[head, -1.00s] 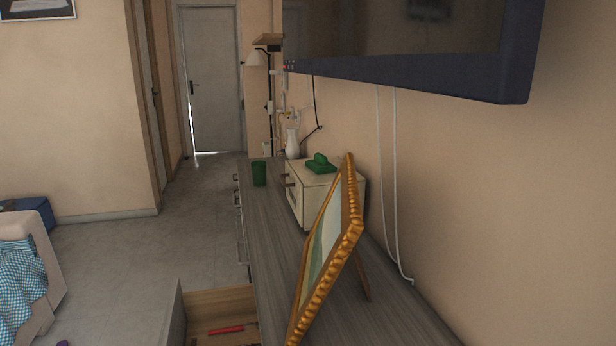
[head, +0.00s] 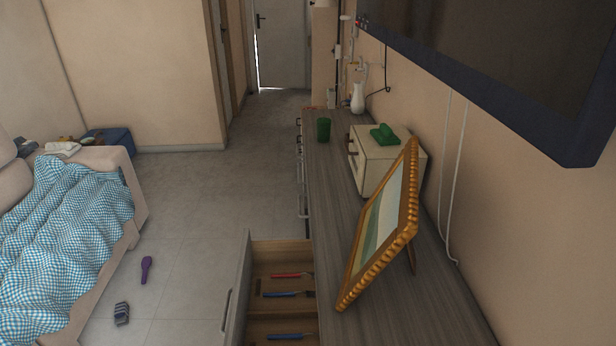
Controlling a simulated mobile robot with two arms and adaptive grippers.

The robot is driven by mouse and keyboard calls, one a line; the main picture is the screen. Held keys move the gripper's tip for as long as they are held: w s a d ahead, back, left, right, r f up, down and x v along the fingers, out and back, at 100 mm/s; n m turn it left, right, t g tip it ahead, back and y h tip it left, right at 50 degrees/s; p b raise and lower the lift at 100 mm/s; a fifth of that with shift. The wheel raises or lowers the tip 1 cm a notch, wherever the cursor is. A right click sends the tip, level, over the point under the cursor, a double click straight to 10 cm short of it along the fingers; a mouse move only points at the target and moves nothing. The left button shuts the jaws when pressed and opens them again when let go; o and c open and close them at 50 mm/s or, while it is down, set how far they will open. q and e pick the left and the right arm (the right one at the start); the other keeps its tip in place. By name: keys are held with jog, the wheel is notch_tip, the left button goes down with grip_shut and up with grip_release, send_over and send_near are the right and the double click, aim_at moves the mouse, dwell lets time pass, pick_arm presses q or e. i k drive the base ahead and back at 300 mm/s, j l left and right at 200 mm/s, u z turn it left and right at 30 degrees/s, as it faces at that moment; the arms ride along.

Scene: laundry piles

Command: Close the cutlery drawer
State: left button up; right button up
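The cutlery drawer (head: 238,287) stands pulled out from the long grey wooden sideboard (head: 335,210), at the bottom middle of the head view. Its front panel faces left, with a handle (head: 226,310) on the outer side. Inside the wooden drawer lie a red-handled piece of cutlery (head: 288,275) and blue-handled ones (head: 284,294), in compartments. The drawer's near end is cut off by the picture's lower edge. Neither of my grippers shows in the head view.
A gold picture frame (head: 385,225), a cream box (head: 372,160), a green cup (head: 323,129) and a white vase (head: 358,97) stand on the sideboard. A purple item (head: 146,269) and a striped item (head: 121,313) lie on the floor between drawer and sofa (head: 100,160). Floor beyond is clear.

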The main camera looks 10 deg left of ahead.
aim_at(252, 317)
jog(key=j, duration=0.8)
jog(key=k+j, duration=0.1)
jog(key=j, duration=0.65)
